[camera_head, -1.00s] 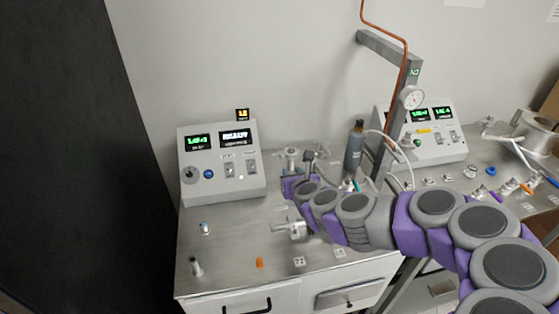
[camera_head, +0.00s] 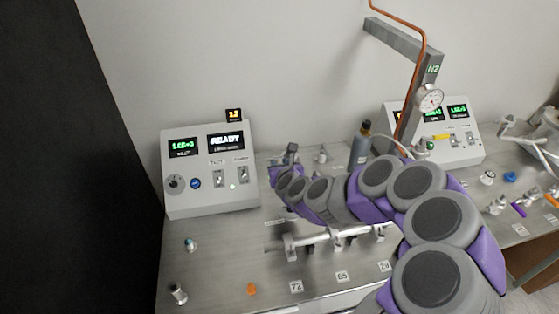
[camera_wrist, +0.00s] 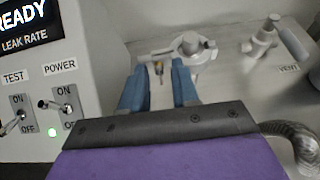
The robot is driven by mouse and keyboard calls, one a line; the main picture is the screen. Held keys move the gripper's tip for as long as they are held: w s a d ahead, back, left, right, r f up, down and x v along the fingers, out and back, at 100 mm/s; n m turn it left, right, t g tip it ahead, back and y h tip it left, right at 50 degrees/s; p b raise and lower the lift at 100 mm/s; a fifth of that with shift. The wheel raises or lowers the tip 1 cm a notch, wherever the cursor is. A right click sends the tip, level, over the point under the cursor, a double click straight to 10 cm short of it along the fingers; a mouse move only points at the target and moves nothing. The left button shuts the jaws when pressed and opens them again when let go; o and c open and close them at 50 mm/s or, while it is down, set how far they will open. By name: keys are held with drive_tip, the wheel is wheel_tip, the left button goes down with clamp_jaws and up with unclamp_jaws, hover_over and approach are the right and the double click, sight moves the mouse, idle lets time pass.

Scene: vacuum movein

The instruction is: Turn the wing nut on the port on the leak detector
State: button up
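The leak detector (camera_head: 210,168) is a light grey box with switches and a screen reading READY, at the left of the bench in the head view. It also shows at the left edge of the wrist view (camera_wrist: 40,75). In the wrist view a pale metal port with a clamp (camera_wrist: 190,45) stands ahead of my gripper (camera_wrist: 160,88). In the head view my arm hides most of the port area.
A second grey console (camera_head: 462,132) stands at the right. A grey bottle (camera_head: 361,145) and an upright post with a gauge (camera_head: 430,97) stand behind my arm. A metal pipe with fittings (camera_head: 318,238) lies in front. A ribbed hose (camera_wrist: 302,140) runs at the right of the wrist view.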

drive_tip(key=shift+w+f, duration=0.1)
drive_tip(key=shift+w, duration=0.1)
drive_tip(key=shift+a, duration=0.15)
drive_tip(key=shift+a, duration=0.25)
drive_tip(key=shift+c, duration=1.3)
drive_tip(key=shift+d, duration=0.25)
clamp_jaws()
